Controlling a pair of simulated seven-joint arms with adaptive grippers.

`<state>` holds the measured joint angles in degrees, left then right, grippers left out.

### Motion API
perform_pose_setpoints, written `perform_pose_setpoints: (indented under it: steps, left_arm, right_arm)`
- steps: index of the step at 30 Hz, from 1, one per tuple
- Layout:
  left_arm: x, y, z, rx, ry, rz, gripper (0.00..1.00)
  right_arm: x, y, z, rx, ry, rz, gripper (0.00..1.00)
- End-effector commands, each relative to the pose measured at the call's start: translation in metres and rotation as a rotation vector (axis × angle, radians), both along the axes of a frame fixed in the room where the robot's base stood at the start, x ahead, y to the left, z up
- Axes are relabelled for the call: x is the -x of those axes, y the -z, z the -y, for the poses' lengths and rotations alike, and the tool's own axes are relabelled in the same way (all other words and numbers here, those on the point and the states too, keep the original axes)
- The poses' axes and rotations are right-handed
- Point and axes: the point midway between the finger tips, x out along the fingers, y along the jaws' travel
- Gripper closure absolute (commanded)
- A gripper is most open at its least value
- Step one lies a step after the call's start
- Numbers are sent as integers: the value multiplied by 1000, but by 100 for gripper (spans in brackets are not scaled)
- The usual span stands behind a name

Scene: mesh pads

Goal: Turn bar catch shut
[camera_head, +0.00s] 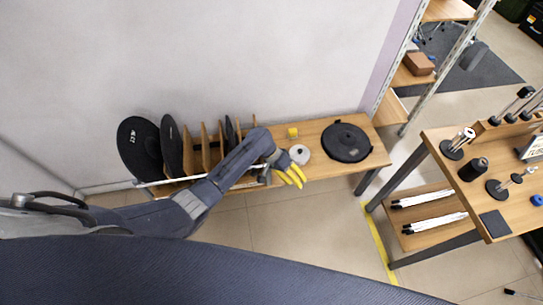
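My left gripper (291,175) has yellow fingers and hangs near the front edge of the wooden bench. Its fingers look apart, with nothing seen between them. A wooden slotted rack (205,149) holds black round pads (171,146) upright at the bench's left. A pale bar (153,183) runs along the rack's front, and my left arm covers part of it. A small grey fitting (265,175) shows near the bar's right end, close to the gripper; its catch position is too small to tell. My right gripper is out of view.
A white round object (299,154), a small yellow block (292,132) and a flat black disc (346,142) are on the bench (318,168). A wooden workbench (450,205) with stands is at the right. Open floor lies between them.

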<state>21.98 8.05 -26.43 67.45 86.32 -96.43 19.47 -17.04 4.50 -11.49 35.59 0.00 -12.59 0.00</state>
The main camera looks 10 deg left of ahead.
Motion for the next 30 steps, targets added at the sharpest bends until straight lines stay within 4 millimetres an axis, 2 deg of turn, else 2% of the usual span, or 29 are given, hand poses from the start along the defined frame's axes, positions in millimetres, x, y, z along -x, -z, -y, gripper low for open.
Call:
perform_pose_setpoints:
  steps: [1, 3, 15, 22, 26, 30]
  left_arm:
    - [-7, -22, -3, -11, 61, 23, 67]
    - [-10, -42, -16, -58, 146, 49, 67]
    - [-46, -148, -108, -433, 526, 266, 67]
    - [-63, -183, -138, -577, 609, 352, 67]
    - [-68, -190, -144, -608, 625, 372, 67]
    - [-70, -189, -144, -611, 626, 381, 67]
  right_arm:
    - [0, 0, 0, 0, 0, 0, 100]
    - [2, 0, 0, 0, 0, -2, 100]
    - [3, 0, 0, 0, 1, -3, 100]
    - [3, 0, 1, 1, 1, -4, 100]
    - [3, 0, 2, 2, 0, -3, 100]
    - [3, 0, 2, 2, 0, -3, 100]
